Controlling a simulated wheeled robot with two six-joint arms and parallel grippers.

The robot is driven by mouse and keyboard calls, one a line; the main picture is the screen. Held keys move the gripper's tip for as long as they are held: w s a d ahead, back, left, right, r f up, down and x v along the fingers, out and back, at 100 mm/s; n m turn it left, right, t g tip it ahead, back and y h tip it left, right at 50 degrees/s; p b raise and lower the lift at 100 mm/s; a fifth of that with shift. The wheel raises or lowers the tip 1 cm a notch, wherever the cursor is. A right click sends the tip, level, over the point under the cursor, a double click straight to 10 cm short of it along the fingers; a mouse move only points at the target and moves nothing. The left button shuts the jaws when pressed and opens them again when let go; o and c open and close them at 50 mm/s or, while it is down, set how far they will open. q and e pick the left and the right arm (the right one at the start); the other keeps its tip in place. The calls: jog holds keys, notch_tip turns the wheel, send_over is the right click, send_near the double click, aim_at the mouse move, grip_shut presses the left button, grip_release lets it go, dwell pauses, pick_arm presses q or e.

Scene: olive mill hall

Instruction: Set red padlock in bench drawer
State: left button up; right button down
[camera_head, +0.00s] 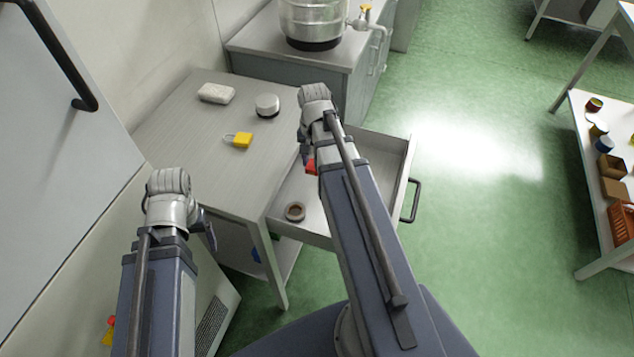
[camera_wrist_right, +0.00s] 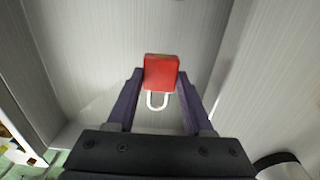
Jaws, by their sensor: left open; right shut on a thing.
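The red padlock (camera_head: 311,167) is held in my right gripper (camera_head: 306,158), over the open bench drawer (camera_head: 330,222). In the right wrist view the padlock (camera_wrist_right: 161,72) sits between the two fingertips of the right gripper (camera_wrist_right: 160,84), its silver shackle pointing toward the wrist. The pale drawer walls and floor surround it in that view; I cannot tell whether the padlock touches the floor. My left gripper (camera_head: 208,232) is open at the near left, beside the bench (camera_head: 190,150) and away from the padlock.
A brown ring-shaped object (camera_head: 295,212) lies in the drawer's near corner. On the bench top are a yellow padlock (camera_head: 241,139), a white block (camera_head: 216,93) and a round white-topped item (camera_head: 267,104). A shelf (camera_head: 597,190) with goods stands far right; green floor between is clear.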

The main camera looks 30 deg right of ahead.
aim_at(315, 184)
jog(key=shift+f+b, duration=3.15)
jog(key=shift+f, duration=0.65)
jog(key=shift+r, duration=0.15)
jog(key=shift+c, duration=1.4)
grip_release()
notch_tip(315, 184, up, 12)
jog(key=p, duration=1.2)
